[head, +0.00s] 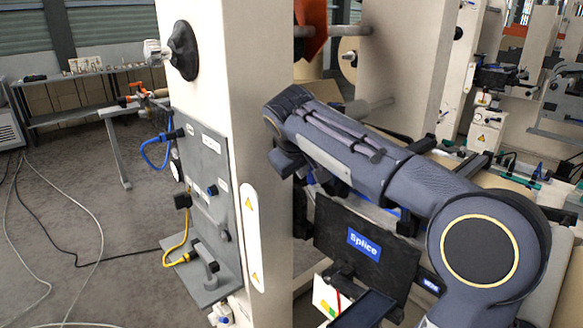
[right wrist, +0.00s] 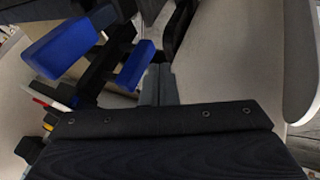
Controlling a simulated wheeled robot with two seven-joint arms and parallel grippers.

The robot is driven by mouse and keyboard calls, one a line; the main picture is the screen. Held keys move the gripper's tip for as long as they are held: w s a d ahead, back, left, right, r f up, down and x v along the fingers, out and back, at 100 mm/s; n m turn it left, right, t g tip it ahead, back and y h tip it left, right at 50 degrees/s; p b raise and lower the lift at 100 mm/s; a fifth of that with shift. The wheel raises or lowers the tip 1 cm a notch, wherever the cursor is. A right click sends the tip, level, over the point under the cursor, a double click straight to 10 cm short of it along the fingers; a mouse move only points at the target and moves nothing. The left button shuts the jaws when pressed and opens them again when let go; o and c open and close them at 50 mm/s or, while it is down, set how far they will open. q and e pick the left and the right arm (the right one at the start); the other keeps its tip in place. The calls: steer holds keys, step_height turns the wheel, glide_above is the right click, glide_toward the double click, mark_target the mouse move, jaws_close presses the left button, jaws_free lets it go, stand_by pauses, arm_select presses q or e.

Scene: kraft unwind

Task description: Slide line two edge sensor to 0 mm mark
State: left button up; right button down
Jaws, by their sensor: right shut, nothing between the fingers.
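My right arm reaches in from the right in the head view, its wrist end (head: 290,105) beside the pale machine column. In the right wrist view my right gripper (right wrist: 159,84) shows as narrow grey fingers, shut and empty. A large blue block (right wrist: 68,42) and a smaller blue block (right wrist: 137,66) sit on black mounts left of the fingers. The smaller one is close beside the fingers; I cannot tell whether they touch. I cannot tell which part is the line two edge sensor. No scale or 0 mm mark is readable. My left gripper is not in view.
The pale column (head: 245,130) stands left of my arm, with a grey connector panel (head: 208,175) carrying blue and yellow cables. A black "Splice" panel (head: 340,237) sits below my forearm. A bench (head: 70,105) stands far left. Open floor with loose cables lies at left.

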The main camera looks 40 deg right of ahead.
steer(key=shift+w+d, duration=0.1)
steer(key=shift+d, duration=0.45)
steer(key=shift+d+p, duration=0.35)
steer(key=shift+d, duration=0.15)
